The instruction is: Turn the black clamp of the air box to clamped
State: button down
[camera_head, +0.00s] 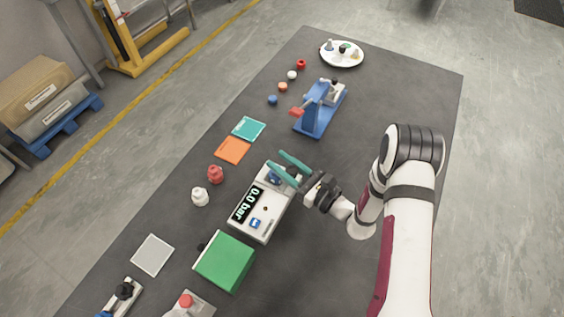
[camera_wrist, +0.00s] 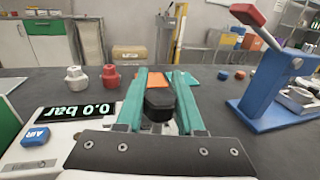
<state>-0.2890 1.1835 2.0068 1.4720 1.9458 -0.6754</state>
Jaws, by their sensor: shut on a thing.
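The air box (camera_head: 255,222) is a light grey box with a display reading 0.0 bar, near the middle of the table. It also shows at the lower left of the wrist view (camera_wrist: 50,140). The black clamp (camera_wrist: 158,103) stands between the two teal fingers in the wrist view. My gripper (camera_head: 275,160) is over the far end of the box and is shut on the black clamp, and its fingers also show in the wrist view (camera_wrist: 161,75). In the head view the fingers mostly hide the clamp, so its turn angle is hard to tell.
A blue lever press (camera_head: 318,112) with a red handle stands beyond the box. A green box (camera_head: 225,262) is close to its near end. Red (camera_head: 215,174) and white (camera_head: 200,197) knobbed pieces stand to the left. Orange (camera_head: 233,150) and teal (camera_head: 249,129) squares lie farther back.

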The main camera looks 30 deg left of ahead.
jog(key=m+t+h, duration=0.1)
jog(key=m+t, duration=0.1)
jog(key=m+t+h, duration=0.1)
jog(key=t, duration=0.2)
jog(key=w+m+t+h, duration=0.1)
jog(key=m+t+h, duration=0.1)
jog(key=shift+d+m+t, duration=0.25)
jog(key=shift+m+t, duration=0.05)
jog(key=shift+w+d+m+t+h, duration=0.15)
jog(key=shift+m+t+h, duration=0.55)
jog(key=shift+h, duration=0.15)
jog(key=shift+w+d+m+t+h, duration=0.2)
jog(key=shift+m+t+h, duration=0.5)
jog(key=shift+h, duration=0.2)
jog(key=shift+w+d+m+t+h, duration=0.15)
jog(key=shift+m+t+h, duration=0.5)
jog(key=shift+h, duration=0.2)
jog(key=c, duration=0.5)
grip_release()
jog(key=shift+d, duration=0.1)
jog(key=v, duration=1.1)
jog(key=shift+s, duration=0.35)
jog(key=shift+s+d, duration=0.1)
jog(key=shift+s, duration=0.05)
